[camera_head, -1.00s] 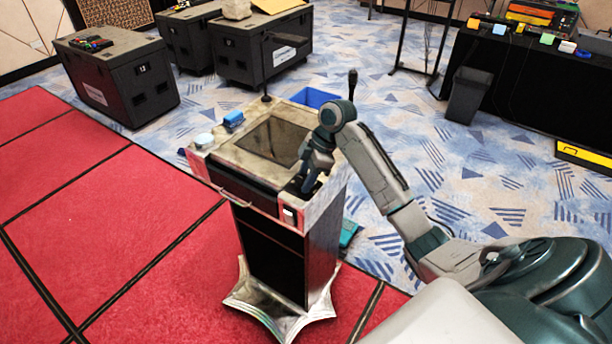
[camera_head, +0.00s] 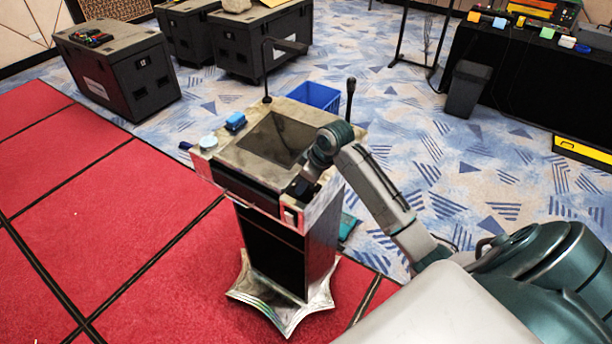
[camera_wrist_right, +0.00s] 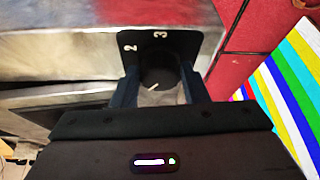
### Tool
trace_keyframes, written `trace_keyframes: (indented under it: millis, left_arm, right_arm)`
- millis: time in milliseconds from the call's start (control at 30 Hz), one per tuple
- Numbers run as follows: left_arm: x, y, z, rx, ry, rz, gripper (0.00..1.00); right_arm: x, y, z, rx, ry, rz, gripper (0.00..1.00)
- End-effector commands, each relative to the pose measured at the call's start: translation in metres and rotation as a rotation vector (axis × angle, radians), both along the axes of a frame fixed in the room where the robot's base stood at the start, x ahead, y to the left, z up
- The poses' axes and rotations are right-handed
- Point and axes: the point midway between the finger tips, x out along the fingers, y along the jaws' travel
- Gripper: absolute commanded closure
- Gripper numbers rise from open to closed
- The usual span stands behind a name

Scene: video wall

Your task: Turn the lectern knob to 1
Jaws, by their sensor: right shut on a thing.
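The lectern (camera_head: 236,157) stands on the red carpet, with a dark sloped screen on its top. In the right wrist view, the black round knob (camera_wrist_right: 158,74) sits on a black plate (camera_wrist_right: 185,45) marked with a white 2 and 3. In the head view my right gripper (camera_head: 301,187) is at the lectern's near right corner and mostly hides the knob. My left gripper is out of view.
A blue sponge-like block (camera_head: 235,121) and a pale round thing (camera_head: 208,142) lie on the lectern's left side. Two thin microphones rise from its back. A blue crate (camera_head: 318,96) stands behind it. Black cases (camera_head: 118,70) stand farther back.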

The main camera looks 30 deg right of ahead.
Motion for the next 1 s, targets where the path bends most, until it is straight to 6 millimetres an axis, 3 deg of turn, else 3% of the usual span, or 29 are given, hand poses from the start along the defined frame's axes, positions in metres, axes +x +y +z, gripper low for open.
trace_keyframes:
  millis: [500,1000]
  left_arm:
    - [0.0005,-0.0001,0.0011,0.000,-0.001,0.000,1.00]
    - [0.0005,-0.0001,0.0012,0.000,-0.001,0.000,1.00]
  right_arm:
    - [0.0015,0.0017,0.0035,-0.002,-0.010,-0.328,0.82]
    - [0.0017,0.0017,0.0041,-0.003,-0.011,-0.387,0.82]
